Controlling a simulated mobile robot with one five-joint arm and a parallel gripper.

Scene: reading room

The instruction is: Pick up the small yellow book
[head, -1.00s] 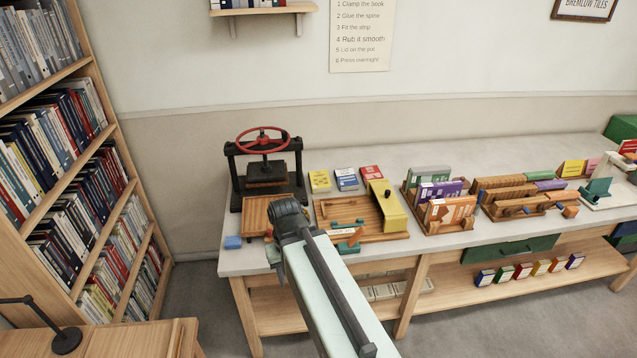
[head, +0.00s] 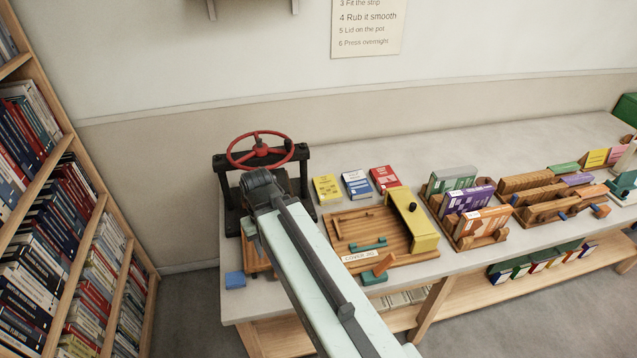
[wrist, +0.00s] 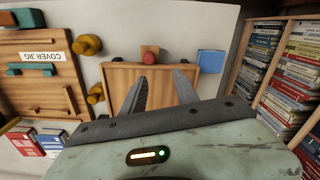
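The small yellow book (head: 327,190) lies on the bench in the head view, at the left end of a row with a blue book (head: 356,184) and a red book (head: 384,179). In the wrist view the yellow book does not show; the red book (wrist: 22,138) and blue book (wrist: 50,140) are at the lower left. My gripper (wrist: 160,77) is open and empty, its fingers above a wooden tray (wrist: 122,72). In the head view my arm hides its fingertips, and its end is left of the yellow book, in front of the press.
A black press with a red wheel (head: 259,149) stands behind my arm's end. The cover jig (head: 358,236), with a yellow block (head: 412,222), is in front of the books. A blue block (head: 235,279) lies at the bench's left edge. Bare bench (head: 400,155) lies behind the books.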

